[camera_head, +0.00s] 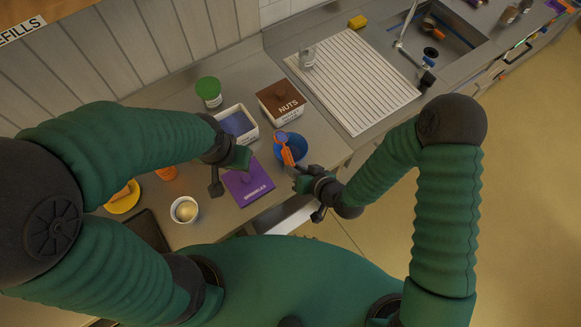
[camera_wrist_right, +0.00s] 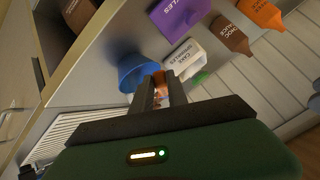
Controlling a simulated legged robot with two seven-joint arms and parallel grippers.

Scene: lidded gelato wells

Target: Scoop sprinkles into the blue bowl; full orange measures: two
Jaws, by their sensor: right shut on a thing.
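The blue bowl (camera_head: 298,155) stands on the counter near its front edge; it also shows in the right wrist view (camera_wrist_right: 132,74). My right gripper (camera_head: 299,171) is shut on the orange scoop (camera_head: 287,152), which is over or inside the bowl; I cannot tell which. Its contents do not show. The scoop sits between the fingers in the right wrist view (camera_wrist_right: 159,82). The sprinkles tub (camera_head: 238,124) is white and uncovered, with a bluish inside, behind and left of the bowl. Its purple lid (camera_head: 252,190) lies flat on the counter. My left gripper (camera_head: 229,173) appears open, beside the lid.
A brown-lidded nuts tub (camera_head: 281,98) stands behind the bowl, and a green-lidded container (camera_head: 209,91) farther left. A ribbed white drainboard (camera_head: 350,82) lies toward the sink.

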